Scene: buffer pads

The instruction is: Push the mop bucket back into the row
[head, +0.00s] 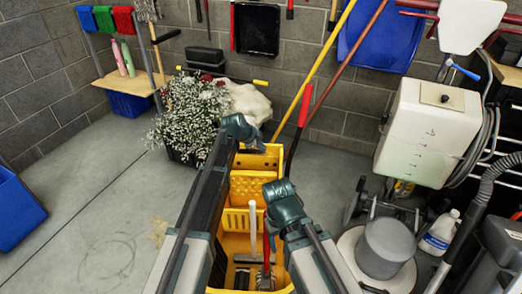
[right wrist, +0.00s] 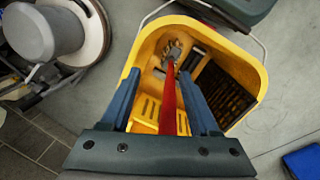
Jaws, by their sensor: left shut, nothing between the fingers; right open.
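The yellow mop bucket (head: 240,218) stands on the floor at bottom centre in the head view, partly hidden by my arms. Its raised yellow wringer part is at the far end. It also shows from above in the right wrist view (right wrist: 262,82), with a dark grate and a red handle (right wrist: 168,98) inside. My left gripper (head: 256,144) is shut and empty at the bucket's far end; whether it touches cannot be told. My right gripper (head: 282,200) is open above the bucket's right side. In the right wrist view the red handle appears between its fingers, apparently not gripped.
A potted white-flowered plant (head: 190,118) stands left of the bucket's far end. A floor machine (head: 385,248) and a white bottle (head: 440,232) stand to the right. A blue bin (head: 15,212) is at far left. The floor (head: 95,205) left of the bucket is clear.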

